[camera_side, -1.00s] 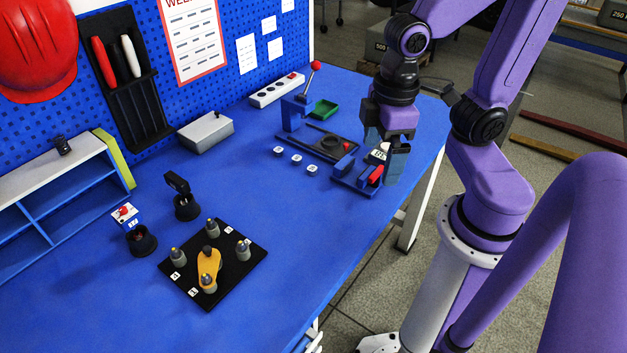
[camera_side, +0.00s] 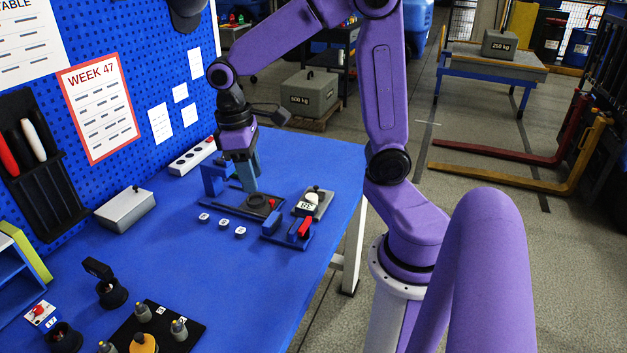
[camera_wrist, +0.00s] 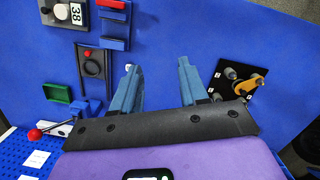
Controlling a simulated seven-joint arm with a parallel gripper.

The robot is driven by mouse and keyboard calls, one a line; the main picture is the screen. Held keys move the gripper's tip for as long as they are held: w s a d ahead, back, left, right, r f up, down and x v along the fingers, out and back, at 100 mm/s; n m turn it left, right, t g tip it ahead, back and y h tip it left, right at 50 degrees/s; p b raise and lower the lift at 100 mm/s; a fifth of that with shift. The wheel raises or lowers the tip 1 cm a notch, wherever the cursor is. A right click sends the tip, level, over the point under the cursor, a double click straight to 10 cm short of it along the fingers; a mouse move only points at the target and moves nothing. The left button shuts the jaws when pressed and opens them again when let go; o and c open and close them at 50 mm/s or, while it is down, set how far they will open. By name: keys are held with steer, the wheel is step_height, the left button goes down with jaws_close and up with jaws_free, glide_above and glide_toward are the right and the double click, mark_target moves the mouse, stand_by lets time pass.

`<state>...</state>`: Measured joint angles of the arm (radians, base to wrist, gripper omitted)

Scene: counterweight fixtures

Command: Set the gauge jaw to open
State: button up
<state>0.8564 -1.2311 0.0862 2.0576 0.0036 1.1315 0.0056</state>
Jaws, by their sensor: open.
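My gripper (camera_side: 250,188) points down above the dark plate with a round ring, left of the gauge fixture in the side view. Its two blue-grey fingers are apart and empty in the wrist view (camera_wrist: 158,68). A blue fixture (camera_side: 272,222) with a red bar (camera_side: 300,228) stands near the right table edge; I take it for the gauge jaw. The wrist view shows part of this blue fixture (camera_wrist: 115,28) at its top edge, with red on it. Beside it is a grey piece with a black knob and a white "38" label (camera_side: 307,205). I cannot tell the jaw's setting.
The dark ring plate (camera_side: 232,204) lies under my gripper. A blue lever press (camera_side: 213,178), with a red ball seen in the wrist view (camera_wrist: 35,134), stands close by. Several white buttons (camera_side: 222,223) lie in front. A black peg board (camera_wrist: 235,78) is farther off.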

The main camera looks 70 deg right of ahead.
steer(key=w+d+m, duration=0.4)
steer(key=w+d, duration=0.2)
steer(key=d, duration=0.3)
steer(key=w+d+f+m+g+y, duration=0.1)
steer(key=d+m, duration=0.2)
steer(key=d, duration=0.5)
steer(key=w+d+f+m+g+y, duration=0.1)
steer(key=d+f+m, duration=0.15)
steer(key=d, duration=0.65)
steer(key=m+y, duration=0.2)
steer(key=m, duration=0.2)
glide_toward(316, 186)
steer(key=x, duration=0.7)
steer(key=shift+s+f, duration=0.1)
steer(key=shift+f, duration=0.2)
